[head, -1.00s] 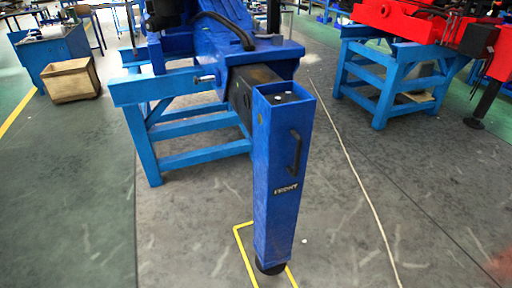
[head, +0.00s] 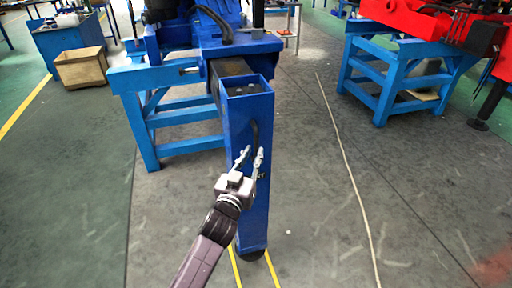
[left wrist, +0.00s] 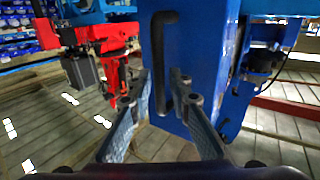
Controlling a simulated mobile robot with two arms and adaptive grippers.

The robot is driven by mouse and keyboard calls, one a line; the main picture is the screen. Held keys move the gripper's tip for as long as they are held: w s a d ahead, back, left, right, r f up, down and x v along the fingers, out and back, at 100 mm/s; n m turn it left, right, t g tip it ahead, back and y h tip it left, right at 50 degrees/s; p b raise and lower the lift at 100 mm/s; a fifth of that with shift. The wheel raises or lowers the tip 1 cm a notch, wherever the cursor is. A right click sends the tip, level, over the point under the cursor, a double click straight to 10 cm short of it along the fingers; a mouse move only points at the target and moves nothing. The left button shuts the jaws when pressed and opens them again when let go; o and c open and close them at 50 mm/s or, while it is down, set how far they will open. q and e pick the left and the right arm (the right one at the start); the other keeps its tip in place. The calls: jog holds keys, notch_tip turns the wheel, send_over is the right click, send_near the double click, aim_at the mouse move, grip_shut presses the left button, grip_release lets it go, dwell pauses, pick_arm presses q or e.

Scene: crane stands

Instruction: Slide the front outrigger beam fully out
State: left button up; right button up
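The front outrigger is a blue upright leg (head: 234,125) with a dark handle on its face. It hangs from a dark beam (head: 231,67) that comes out of the blue crane frame, with a short stretch showing. My left gripper (head: 250,156) is open in front of the leg, at the handle's height. In the left wrist view the black handle (left wrist: 159,50) runs upright between the two open fingers, apart from both as far as I can see. Whether the fingers reach around it is unclear. My right gripper is not in view.
A yellow floor marking (head: 273,268) lies by the leg's foot. A blue stand (head: 187,145) holds the crane. A red crane on another blue stand (head: 384,100) is at the right. A pale line (head: 345,160) crosses the floor.

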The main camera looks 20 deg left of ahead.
aim_at(256, 150)
pick_arm(q)
jog(key=shift+w, duration=1.65)
grip_shut()
